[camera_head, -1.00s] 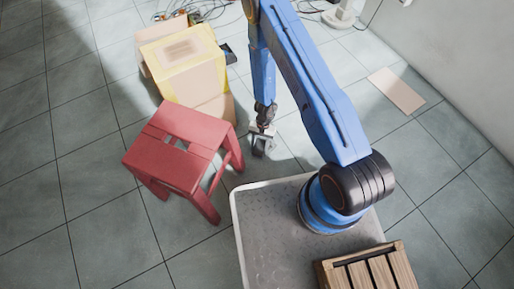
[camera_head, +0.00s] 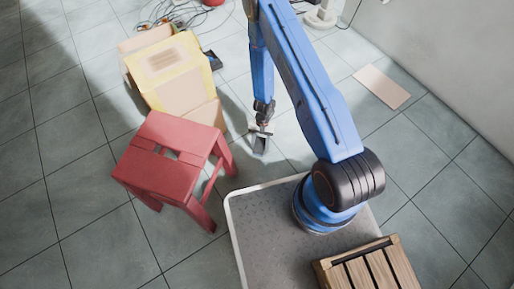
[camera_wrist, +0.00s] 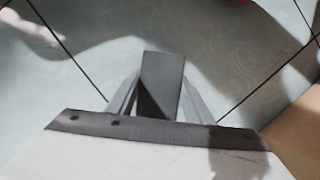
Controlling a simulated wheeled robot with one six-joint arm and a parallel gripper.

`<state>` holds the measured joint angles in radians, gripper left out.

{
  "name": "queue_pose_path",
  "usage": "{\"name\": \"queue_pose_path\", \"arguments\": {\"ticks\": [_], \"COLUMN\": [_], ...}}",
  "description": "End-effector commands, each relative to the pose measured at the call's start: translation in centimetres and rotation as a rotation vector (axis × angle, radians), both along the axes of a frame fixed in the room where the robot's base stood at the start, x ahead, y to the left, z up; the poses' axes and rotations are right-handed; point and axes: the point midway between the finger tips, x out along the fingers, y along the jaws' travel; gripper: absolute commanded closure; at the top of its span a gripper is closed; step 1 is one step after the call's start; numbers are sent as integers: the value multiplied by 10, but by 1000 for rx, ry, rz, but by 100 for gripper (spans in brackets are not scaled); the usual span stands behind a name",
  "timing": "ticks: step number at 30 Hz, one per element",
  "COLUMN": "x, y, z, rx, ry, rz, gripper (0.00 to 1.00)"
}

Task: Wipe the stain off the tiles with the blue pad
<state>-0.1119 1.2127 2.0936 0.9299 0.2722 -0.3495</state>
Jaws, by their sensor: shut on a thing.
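My gripper (camera_head: 261,143) hangs low over the tiles, in front of the red stool's right side. In the wrist view my gripper (camera_wrist: 160,100) is shut on a dark grey block (camera_wrist: 163,70) standing between its fingers. I take this block for the pad or its grip; no blue shows on it, and its underside is hidden. I cannot tell whether it touches the floor. Faint pale swirling marks (camera_wrist: 215,48) show on the tile beyond the block in the wrist view; I cannot tell whether they are the stain. No clear stain shows in the head view.
A red stool (camera_head: 168,160) stands left of my gripper. Behind it are an open cardboard box (camera_head: 172,65), a small dark item (camera_head: 213,60) and cables (camera_head: 175,12). A tan board (camera_head: 382,86) lies at right near the wall (camera_head: 450,60).

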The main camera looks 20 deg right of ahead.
Motion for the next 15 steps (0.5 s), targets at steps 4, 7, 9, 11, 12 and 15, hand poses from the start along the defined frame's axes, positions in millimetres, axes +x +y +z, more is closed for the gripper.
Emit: {"name": "queue_pose_path", "arguments": {"ticks": [4, 7, 9, 11, 12, 15], "x": [1, 3, 4, 6, 7, 9], "y": [-3, -7, -12, -16, -19, -26], "z": [0, 0, -1, -1, -1, -2], "rx": [0, 1, 0, 1, 0, 0], "ry": [0, 0, 0, 0, 0, 0], "rz": [0, 0, -1, 0, -1, -1], "gripper": [79, 79, 79, 79, 79, 79]}}
